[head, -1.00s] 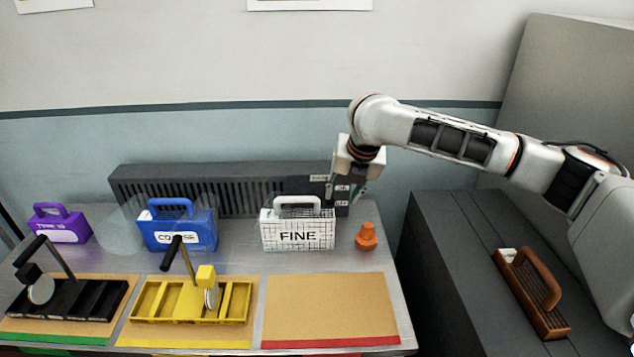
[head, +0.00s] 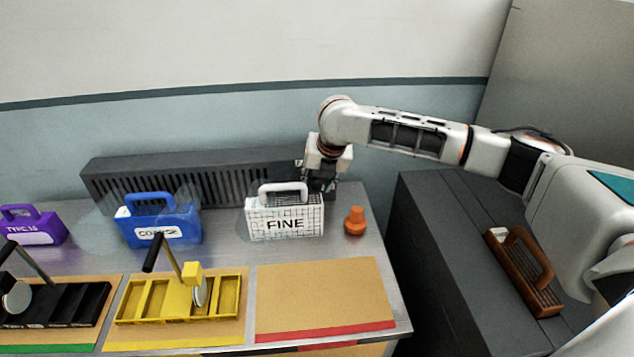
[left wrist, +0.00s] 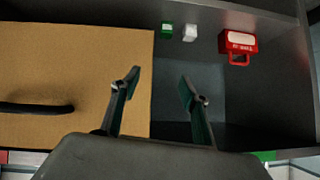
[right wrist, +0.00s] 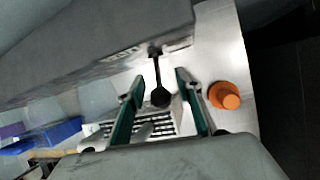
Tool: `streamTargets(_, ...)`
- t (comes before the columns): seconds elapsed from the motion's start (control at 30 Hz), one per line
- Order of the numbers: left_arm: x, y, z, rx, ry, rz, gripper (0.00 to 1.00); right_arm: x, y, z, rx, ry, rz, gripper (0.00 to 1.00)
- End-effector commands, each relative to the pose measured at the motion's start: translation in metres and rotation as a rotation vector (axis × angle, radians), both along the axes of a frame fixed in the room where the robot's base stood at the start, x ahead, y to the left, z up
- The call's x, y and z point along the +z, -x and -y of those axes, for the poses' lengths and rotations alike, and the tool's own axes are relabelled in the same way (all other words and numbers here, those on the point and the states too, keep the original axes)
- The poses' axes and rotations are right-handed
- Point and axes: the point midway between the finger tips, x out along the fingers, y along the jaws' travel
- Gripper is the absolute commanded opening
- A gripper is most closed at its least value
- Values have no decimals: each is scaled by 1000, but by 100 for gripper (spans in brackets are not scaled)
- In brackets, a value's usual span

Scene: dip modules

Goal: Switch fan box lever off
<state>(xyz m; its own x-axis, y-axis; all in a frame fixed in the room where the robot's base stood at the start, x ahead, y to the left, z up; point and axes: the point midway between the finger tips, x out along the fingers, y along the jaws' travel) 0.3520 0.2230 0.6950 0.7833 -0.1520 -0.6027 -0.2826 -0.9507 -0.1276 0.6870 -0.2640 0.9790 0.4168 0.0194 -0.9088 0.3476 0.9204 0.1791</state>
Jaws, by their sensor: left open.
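The fan box (head: 200,173) is a long dark grey slotted box at the back of the table. It also fills the upper left of the right wrist view (right wrist: 95,50). Its lever (right wrist: 160,85), a thin dark rod with a round knob, sticks out from the box's end. My right gripper (right wrist: 157,90) is open, with the lever between its fingers and gaps on both sides. In the head view my right gripper (head: 320,183) is at the box's right end and hides the lever. My left gripper (left wrist: 158,82) is open and empty, facing a shelf compartment, out of the head view.
A white FINE carrier (head: 285,218) and an orange knob-shaped piece (head: 355,222) stand close to my right gripper. Blue (head: 165,225) and purple (head: 38,228) carriers stand to the left. A brown carrier (head: 525,275) lies on the dark cabinet. A red carrier (left wrist: 238,43) is in the compartment.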

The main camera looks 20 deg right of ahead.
Motion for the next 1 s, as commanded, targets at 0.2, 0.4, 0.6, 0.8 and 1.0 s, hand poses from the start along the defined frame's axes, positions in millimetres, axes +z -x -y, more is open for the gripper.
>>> streamTargets(0.2, 0, 0, 0, 0, 0, 0, 45, -1, 0, 0, 1, 0, 0, 35)
streamTargets(0.4, 0, 0, 0, 0, 0, 0, 45, -1, 0, 0, 1, 1, 0, 0)
streamTargets(0.6, 0, 0, 0, 0, 0, 0, 45, -1, 0, 1, 0, 2, -1, 0)
streamTargets(0.8, 0, 0, 0, 1, -1, 0, 45, -1, 0, 1, 0, 3, -1, 0)
streamTargets(1.0, 0, 0, 0, 1, -1, 0, 45, -2, 1, 1, 0, 3, -2, 0)
